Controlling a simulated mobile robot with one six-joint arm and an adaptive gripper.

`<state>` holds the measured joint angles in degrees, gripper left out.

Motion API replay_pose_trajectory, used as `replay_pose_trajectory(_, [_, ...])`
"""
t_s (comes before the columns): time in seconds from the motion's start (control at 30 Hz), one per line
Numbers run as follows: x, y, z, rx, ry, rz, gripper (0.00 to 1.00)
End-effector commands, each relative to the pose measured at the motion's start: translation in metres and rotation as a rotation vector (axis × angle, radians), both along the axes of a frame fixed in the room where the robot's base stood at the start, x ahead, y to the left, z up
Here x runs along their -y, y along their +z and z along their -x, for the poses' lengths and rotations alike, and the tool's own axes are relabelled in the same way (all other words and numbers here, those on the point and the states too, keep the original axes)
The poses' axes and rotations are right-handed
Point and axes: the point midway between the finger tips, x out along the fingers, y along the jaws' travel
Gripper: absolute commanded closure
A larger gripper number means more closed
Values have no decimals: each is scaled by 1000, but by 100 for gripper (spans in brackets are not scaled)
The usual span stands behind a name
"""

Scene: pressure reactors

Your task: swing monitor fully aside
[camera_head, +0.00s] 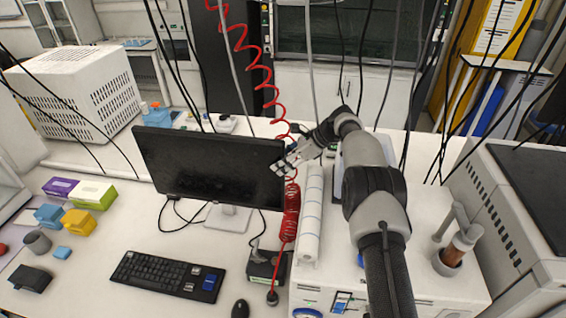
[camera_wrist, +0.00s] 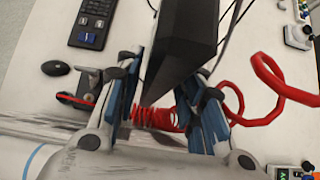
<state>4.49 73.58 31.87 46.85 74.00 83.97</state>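The black monitor (camera_head: 205,168) stands on a light stand (camera_head: 228,218) on the white bench, its dark screen facing me. My gripper (camera_head: 284,163) is at its right edge. In the wrist view the dark monitor (camera_wrist: 182,40) reaches in between the two blue fingers of my gripper (camera_wrist: 160,85). The fingers are spread, one on each side of the monitor's edge. The right finger looks close to the casing, but I cannot tell whether it touches. The monitor's far side is hidden in the head view.
A red coiled hose (camera_head: 290,212) hangs right beside the monitor's edge, behind my gripper. A keyboard (camera_head: 168,276) and mouse (camera_head: 240,308) lie in front. A white paper roll (camera_head: 311,215) is to the right. Small coloured boxes (camera_head: 90,194) sit left. Cables hang throughout.

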Motion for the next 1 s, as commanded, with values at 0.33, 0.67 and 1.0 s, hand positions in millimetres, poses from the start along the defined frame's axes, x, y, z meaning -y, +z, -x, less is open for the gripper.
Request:
replay_pose_trajectory(0.33, [0,0,0,0,0,0,90])
replay_pose_trajectory(0.67, [0,0,0,0,0,0,100])
replay_pose_trajectory(1.0, [1,1,0,0,-14,0,100])
